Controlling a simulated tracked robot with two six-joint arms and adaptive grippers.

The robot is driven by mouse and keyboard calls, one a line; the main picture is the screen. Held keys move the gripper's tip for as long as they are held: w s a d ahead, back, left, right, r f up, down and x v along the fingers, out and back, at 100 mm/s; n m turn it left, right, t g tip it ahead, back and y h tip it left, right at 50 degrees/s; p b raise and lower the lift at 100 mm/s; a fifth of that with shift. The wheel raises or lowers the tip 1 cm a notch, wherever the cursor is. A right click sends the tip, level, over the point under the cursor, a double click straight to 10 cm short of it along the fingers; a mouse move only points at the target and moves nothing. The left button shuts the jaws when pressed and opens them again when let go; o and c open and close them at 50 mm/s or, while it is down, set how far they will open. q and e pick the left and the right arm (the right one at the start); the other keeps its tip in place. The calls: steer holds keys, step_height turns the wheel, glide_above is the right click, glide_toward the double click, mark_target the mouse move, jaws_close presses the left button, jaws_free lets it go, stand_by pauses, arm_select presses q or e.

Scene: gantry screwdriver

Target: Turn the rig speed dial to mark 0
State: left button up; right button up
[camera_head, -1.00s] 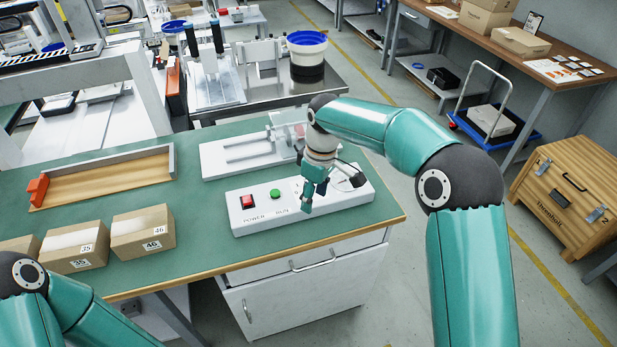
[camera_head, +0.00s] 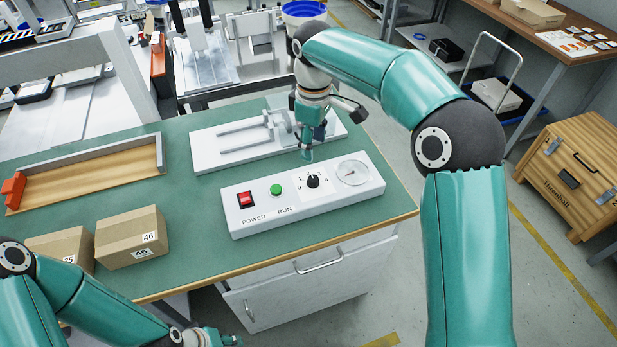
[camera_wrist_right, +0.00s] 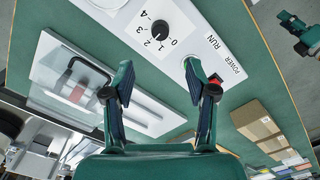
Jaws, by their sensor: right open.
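The speed dial (camera_head: 313,181) is a black round knob on a white control panel (camera_head: 245,221), with printed marks from 0 to 4. The wrist view shows the knob (camera_wrist_right: 160,30) beyond my fingertips; I cannot surely read its pointer. My right gripper (camera_head: 306,154) is above the panel's back edge, pointing down, apart from the knob. In the right wrist view its two fingers (camera_wrist_right: 160,80) are spread with nothing between them. My left gripper (camera_head: 215,339) is partly in view at the bottom edge, and its jaws are unclear.
A red power switch (camera_head: 245,199) and green run button (camera_head: 276,189) sit left of the dial; a round gauge (camera_head: 353,172) sits right. A white fixture (camera_head: 215,157) stands behind. Cardboard boxes (camera_head: 130,240) and a wooden tray (camera_head: 90,178) are at left. Green tabletop is clear between.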

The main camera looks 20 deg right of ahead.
mark_target(313, 178)
step_height(313, 178, down, 12)
steer(key=shift+r+b, duration=0.2)
steer(key=shift+b, duration=0.1)
steer(key=shift+s, duration=0.1)
